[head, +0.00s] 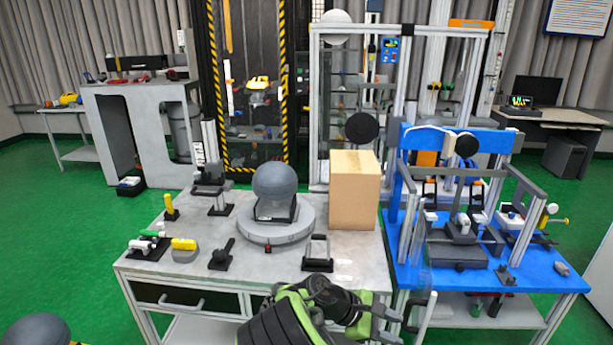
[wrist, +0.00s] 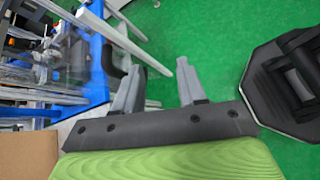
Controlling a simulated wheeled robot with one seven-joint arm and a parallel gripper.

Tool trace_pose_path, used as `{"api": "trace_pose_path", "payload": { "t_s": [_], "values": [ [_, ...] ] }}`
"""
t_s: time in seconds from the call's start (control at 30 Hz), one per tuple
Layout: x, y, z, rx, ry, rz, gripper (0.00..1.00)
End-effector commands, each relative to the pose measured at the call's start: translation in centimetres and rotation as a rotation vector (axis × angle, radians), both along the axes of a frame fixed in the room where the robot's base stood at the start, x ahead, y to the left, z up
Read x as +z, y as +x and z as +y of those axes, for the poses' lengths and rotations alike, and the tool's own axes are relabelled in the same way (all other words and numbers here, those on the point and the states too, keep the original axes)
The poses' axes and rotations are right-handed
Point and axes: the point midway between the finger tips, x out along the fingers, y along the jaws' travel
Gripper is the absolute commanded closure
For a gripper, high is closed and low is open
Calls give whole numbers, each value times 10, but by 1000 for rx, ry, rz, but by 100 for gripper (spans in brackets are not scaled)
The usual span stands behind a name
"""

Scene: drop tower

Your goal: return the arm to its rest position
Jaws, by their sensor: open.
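My gripper (wrist: 157,82) is open and empty in the wrist view, with its two grey fingers apart over the green floor. In the head view my gripper (head: 388,325) is at the bottom, in front of the grey table's front edge. My green and black arm is bent low there. The gripper touches nothing that I can see.
The grey table (head: 340,258) holds a grey ball (head: 277,182) on a round turntable (head: 270,232), a cardboard box (head: 354,190) and several small fixtures. A blue table (head: 545,275) with a metal frame stands to the right. Green floor (head: 60,230) is free at the left.

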Motion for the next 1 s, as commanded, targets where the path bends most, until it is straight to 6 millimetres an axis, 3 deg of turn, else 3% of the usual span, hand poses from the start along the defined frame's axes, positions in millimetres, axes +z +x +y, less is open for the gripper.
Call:
{"api": "trace_pose_path", "payload": {
  "t_s": [0.03, 0.23, 0.47, 0.6, 0.7, 0.8, 1.0],
  "values": [
    [21, -12, -8, -77, 113, -61, 59],
    [83, -62, -15, -357, 496, -309, 59],
    [165, -135, -3, -618, 852, -596, 59],
    [204, -189, 12, -740, 1012, -769, 59],
    [219, -222, 23, -804, 1086, -874, 59],
    [224, -242, 32, -846, 1125, -944, 59],
    [222, -251, 37, -869, 1141, -974, 59]
  ]
}}
